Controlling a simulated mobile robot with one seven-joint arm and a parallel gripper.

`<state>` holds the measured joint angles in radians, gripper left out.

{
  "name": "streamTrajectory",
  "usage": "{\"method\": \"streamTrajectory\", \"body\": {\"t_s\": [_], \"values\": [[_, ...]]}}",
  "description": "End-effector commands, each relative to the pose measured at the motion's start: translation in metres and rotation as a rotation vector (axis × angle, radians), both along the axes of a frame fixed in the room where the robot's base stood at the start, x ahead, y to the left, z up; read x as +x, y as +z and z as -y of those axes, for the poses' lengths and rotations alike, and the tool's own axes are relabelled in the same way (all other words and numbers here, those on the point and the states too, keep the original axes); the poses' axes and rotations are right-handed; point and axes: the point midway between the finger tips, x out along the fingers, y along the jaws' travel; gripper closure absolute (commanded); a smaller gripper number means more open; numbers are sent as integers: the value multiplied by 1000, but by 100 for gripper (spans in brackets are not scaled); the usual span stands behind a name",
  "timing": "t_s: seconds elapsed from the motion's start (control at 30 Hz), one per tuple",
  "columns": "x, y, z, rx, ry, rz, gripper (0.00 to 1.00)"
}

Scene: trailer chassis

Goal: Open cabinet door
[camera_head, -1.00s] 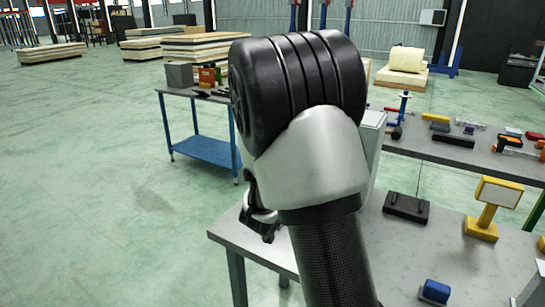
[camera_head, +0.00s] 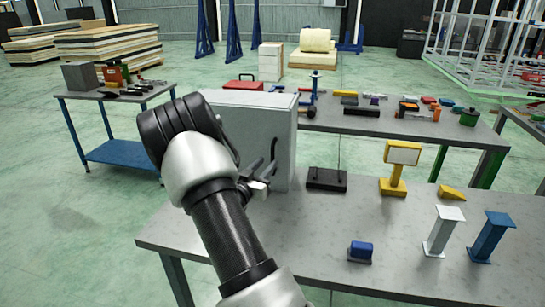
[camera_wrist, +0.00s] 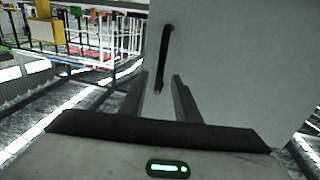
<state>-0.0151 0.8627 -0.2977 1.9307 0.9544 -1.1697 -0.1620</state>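The cabinet (camera_head: 284,125) is a light grey box standing at the left back of the near grey table. Its door (camera_wrist: 230,60) fills the right of the wrist view and looks closed. A dark bar handle (camera_wrist: 163,58) runs up and down near the door's left edge there; it also shows in the head view (camera_head: 273,151). My gripper (camera_wrist: 160,77) is open, its two fingers apart with the handle's lower end between them in the picture. I cannot tell whether they touch it. In the head view my gripper (camera_head: 264,177) is beside the cabinet's front, partly hidden by my arm.
On the near table (camera_head: 310,240) are a black block (camera_head: 327,180), a yellow stand (camera_head: 393,175), a blue block (camera_head: 360,251), and white (camera_head: 443,232) and blue (camera_head: 490,238) posts. A tool table (camera_head: 390,122) stands behind.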

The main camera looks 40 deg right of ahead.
Motion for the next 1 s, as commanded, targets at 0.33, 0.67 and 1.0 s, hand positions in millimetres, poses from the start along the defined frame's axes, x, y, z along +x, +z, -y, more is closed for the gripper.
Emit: {"method": "streamTrajectory", "body": {"t_s": [0.33, 0.67, 1.0], "values": [[26, 0, 47, 0, 0, 1, 71], [30, 0, 52, 0, 1, 0, 71], [29, 0, 52, 0, 1, 0, 100]]}}
